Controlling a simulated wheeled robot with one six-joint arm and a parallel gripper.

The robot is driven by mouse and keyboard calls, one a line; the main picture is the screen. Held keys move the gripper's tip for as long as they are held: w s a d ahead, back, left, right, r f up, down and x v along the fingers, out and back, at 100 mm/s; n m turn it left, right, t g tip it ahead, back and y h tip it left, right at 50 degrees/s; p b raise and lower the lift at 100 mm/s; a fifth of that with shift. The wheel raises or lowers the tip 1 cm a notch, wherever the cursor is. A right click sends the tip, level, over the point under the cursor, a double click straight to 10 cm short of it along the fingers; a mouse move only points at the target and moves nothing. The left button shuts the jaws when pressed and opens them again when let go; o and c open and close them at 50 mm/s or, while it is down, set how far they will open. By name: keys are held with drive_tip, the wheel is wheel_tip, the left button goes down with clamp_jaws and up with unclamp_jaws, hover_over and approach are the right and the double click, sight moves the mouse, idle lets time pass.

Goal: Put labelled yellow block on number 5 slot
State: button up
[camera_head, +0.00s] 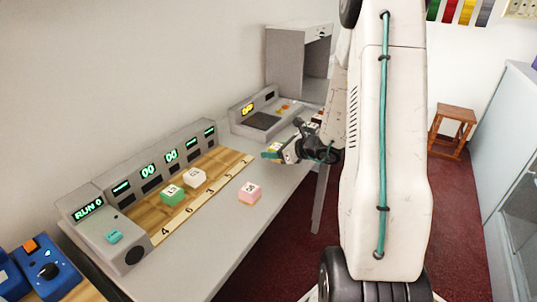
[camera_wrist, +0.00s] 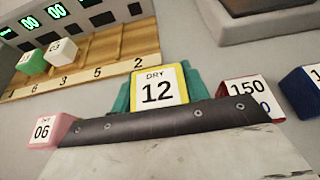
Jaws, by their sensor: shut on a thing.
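The yellow block (camera_wrist: 158,86) has a white label reading "DRY 12". My gripper (camera_wrist: 157,97) is shut on it, with teal fingers at its left and right sides. In the head view my gripper (camera_head: 272,154) is above the counter, right of the slot board, and mostly hides the block. The wooden slot board (camera_head: 230,160) has numbers along its front edge. The number 5 slot (camera_wrist: 95,60) looks empty, between 3 and 2. A green block (camera_head: 172,195) sits in the 6 slot and a white block (camera_head: 195,178) in the 3 slot.
A pink block (camera_head: 249,193) labelled 06 lies on the counter (camera_head: 225,235) before the board. A red block (camera_wrist: 243,92) labelled 150 and a blue block (camera_wrist: 302,92) are right of my gripper. A grey console (camera_head: 107,195) with green displays backs the board; a scale-like device (camera_head: 262,118) stands beyond.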

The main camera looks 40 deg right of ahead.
sight(271, 163)
drive_tip(key=shift+w+d+f, duration=0.1)
drive_tip(key=shift+w, duration=0.5)
drive_tip(key=shift+w+f, duration=0.15)
drive_tip(key=shift+f, duration=1.6)
drive_tip(key=shift+f, duration=0.1)
drive_tip(key=o, duration=1)
drive_tip(key=shift+d, duration=0.1)
